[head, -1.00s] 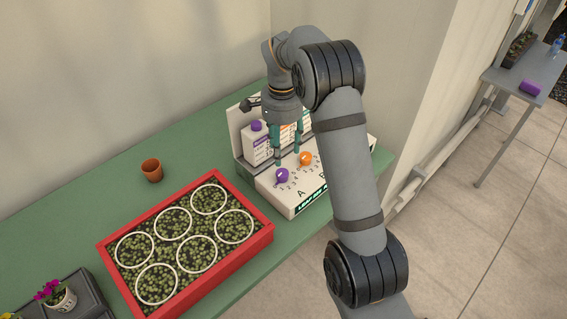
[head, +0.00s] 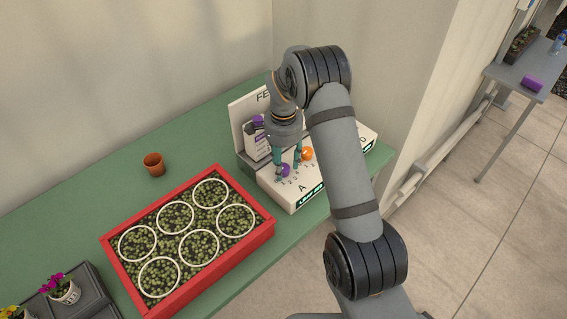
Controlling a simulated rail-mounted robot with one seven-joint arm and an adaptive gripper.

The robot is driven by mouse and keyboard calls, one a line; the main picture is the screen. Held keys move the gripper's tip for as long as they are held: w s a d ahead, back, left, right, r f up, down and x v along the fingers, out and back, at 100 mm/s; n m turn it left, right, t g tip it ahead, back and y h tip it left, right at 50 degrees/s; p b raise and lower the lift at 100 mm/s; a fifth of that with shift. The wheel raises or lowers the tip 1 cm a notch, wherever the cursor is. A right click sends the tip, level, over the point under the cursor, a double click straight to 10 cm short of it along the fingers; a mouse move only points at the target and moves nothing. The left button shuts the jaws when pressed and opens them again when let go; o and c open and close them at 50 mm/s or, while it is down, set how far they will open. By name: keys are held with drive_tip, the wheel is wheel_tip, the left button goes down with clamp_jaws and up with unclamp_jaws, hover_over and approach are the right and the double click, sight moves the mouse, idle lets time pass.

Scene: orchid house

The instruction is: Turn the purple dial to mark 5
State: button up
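The purple dial (head: 286,171) sits at the left end of the white dosing panel (head: 292,203), above the letter A, with small numbers round it. The mark it points to is too small to read. My gripper (head: 287,173) points down over the purple dial, with its two teal fingers apart, one at the left of the dial and one at the right. Whether the fingers touch the dial cannot be told. The orange dial (head: 307,153) is just to the right, close to the right finger.
A white bottle with a purple cap (head: 257,121) stands behind the dials, near my gripper. A red tray of seedlings (head: 272,228) with white rings lies to the left. A small terracotta pot (head: 154,164) stands on the green bench (head: 95,210), with free room around it.

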drive_tip(key=c, duration=1)
